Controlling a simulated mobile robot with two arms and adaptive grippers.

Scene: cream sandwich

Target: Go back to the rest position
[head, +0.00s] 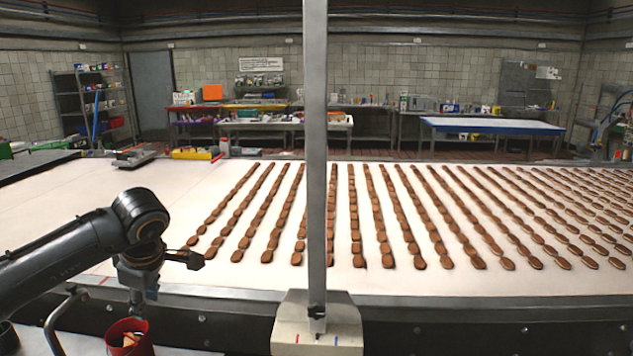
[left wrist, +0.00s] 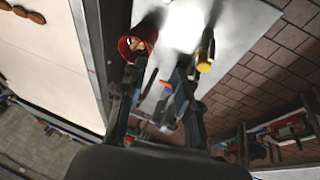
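My left arm comes in from the left in the head view, bent at a dark joint. My left gripper (head: 137,303) hangs down from it, just above a red bucket (head: 130,340) at the bottom left. In the left wrist view the two fingers of this gripper (left wrist: 157,85) stand apart with a gap between them, and I see nothing held. The red bucket (left wrist: 136,48) shows there beyond the left finger. My right gripper is in neither view.
A wide white belt (head: 110,215) carries several long rows of brown biscuits (head: 385,215). Its left part is bare. A metal post (head: 315,130) on a pale block stands at the front edge, mid-view. Benches (head: 490,125) stand along the back wall.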

